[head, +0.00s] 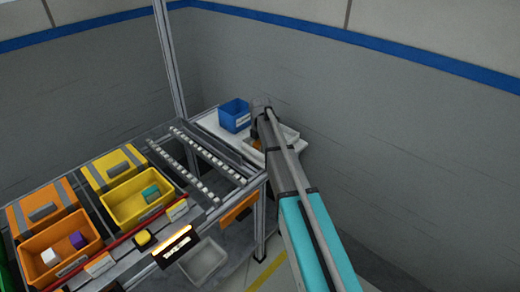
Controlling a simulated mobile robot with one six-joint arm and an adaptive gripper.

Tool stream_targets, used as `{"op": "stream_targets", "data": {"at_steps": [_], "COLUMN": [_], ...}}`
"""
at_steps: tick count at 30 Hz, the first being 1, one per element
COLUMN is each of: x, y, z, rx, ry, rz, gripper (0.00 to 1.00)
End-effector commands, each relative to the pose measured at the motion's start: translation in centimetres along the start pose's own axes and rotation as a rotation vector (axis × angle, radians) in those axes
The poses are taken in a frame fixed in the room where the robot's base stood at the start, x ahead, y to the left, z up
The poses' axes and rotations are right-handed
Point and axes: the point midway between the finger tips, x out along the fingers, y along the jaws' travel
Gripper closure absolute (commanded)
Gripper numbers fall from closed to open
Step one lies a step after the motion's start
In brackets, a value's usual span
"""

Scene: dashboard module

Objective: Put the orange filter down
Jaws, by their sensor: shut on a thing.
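A small patch of orange, which looks like the orange filter (257,145), shows beside the end of my arm at the back of the scene. Most of it is hidden behind my arm. My gripper (256,135) is shut on it, over the left part of a shallow white tray (288,132) on a white side table (208,121). The fingertips are small and mostly covered by my arm. I cannot tell whether the filter touches the tray.
A blue bin (234,116) stands just left of the tray. A roller rack (200,165) lies nearer, with a yellow bin (139,201) and an orange bin (61,246) holding small blocks. An upright post (170,60) rises behind the rack. Grey walls close off the back and right.

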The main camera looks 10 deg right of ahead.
Motion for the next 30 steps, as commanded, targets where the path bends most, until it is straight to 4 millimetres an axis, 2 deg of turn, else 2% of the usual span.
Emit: {"op": "stream_targets", "data": {"at_steps": [13,14,19,30], "x": [0.39,0.31,0.25,0.23], "y": [0.02,0.02,0.03,0.03], "z": [-0.03,-0.03,-0.04,-0.04], "rx": [0.000,0.000,-0.001,-0.001], "ry": [0.000,0.000,0.000,0.000], "rz": [0.000,0.000,0.000,0.000], "gripper": [0.99,0.55,0.24,0.24]}}
